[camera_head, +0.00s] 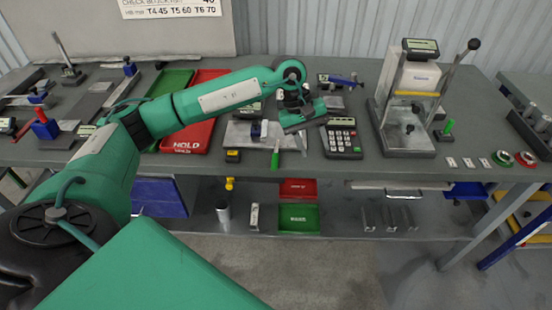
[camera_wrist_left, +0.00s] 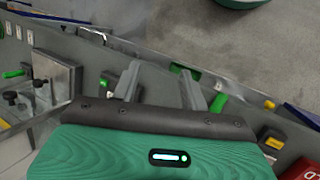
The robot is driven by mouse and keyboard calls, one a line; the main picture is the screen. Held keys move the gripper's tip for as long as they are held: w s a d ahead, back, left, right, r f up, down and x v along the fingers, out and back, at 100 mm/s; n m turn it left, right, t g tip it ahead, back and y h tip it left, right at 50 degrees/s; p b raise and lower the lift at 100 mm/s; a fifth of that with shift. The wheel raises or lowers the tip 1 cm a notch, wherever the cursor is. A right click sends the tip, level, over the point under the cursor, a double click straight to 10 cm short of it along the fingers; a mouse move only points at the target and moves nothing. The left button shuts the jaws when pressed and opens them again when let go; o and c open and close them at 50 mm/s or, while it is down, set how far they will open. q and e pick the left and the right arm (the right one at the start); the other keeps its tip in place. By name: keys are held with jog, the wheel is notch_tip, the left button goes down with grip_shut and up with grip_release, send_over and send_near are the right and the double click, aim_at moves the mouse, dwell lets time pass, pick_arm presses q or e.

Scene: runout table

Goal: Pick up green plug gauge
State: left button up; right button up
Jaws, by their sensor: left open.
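A green-handled piece, which looks like the green plug gauge (camera_head: 275,159), lies near the front edge of the table, just below my left gripper (camera_head: 291,141). In the left wrist view, a green handle (camera_wrist_left: 218,103) shows beside the right-hand finger, outside the gap. My left gripper (camera_wrist_left: 161,80) is open, with nothing seen between its fingers. Its body hides part of the table around the piece. Another green-handled piece (camera_head: 447,127) stands right of the press stand. My right gripper is not in view.
A calculator (camera_head: 342,140) lies just right of the gripper. A yellow-and-black block (camera_head: 233,156) is to the left, near a red HOLD tray (camera_head: 196,137). A press stand (camera_head: 408,134) with a lever rises further right. Lower bins (camera_head: 298,218) sit under the table.

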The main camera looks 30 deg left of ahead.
pick_arm(q)
jog(key=a+r+m+y, duration=0.1)
jog(key=a+r+y, duration=0.15)
jog(key=a, duration=0.35)
jog(key=a+r+m+y, duration=0.1)
jog(key=a+y, duration=0.2)
jog(key=a, duration=0.3)
jog(key=p, duration=0.2)
send_over(275, 155)
notch_tip(275, 155, down, 8)
jog(key=shift+f, duration=0.1)
notch_tip(275, 155, down, 5)
jog(key=shift+d+r+p, duration=0.1)
jog(key=shift+p, duration=1.1)
jog(key=shift+f, duration=0.3)
grip_shut()
